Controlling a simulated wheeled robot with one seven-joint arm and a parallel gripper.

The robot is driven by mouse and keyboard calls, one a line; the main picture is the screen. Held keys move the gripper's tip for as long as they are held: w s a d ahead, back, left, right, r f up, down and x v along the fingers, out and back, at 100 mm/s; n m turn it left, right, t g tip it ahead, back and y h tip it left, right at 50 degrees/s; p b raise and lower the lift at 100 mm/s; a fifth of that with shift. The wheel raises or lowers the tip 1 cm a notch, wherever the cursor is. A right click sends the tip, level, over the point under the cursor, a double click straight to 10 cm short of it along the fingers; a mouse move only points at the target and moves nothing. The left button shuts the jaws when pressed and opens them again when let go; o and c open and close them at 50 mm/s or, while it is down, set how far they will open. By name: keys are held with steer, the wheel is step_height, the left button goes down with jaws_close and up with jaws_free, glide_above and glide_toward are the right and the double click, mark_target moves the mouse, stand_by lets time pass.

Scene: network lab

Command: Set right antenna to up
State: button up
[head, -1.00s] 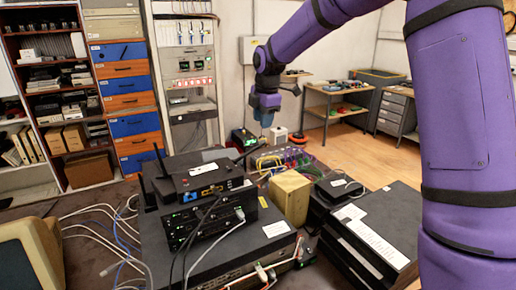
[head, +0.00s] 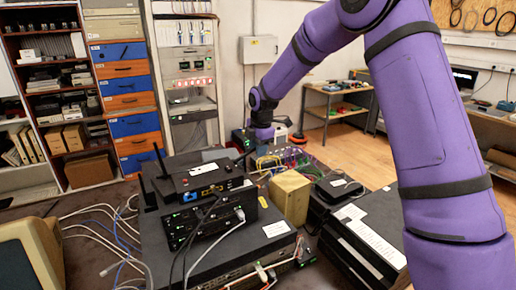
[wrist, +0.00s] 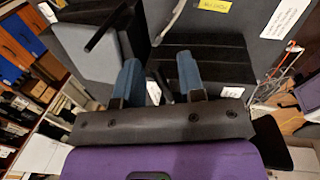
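The black router (head: 208,180) sits on top of a stack of network boxes in the head view. One thin black antenna (head: 160,160) stands nearly upright at its back left. The right antenna (head: 246,153) leans out to the right from the router's back right corner. My gripper (wrist: 160,75) has two blue fingers apart, with a gap and nothing clearly held between them. In the head view my gripper is just behind the right antenna, and its fingertips are hard to make out. In the wrist view a dark rod (wrist: 108,28) shows beyond the fingers; I cannot tell which antenna it is.
A tan box (head: 290,197) stands right of the stack. A small black device (head: 338,187) sits on dark cases farther right. Coloured cables (head: 285,160) lie behind the tan box. Loose white and blue cables (head: 110,235) lie on the left.

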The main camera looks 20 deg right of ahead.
steer(key=shift+f, duration=0.1)
jaws_close()
stand_by(0.3)
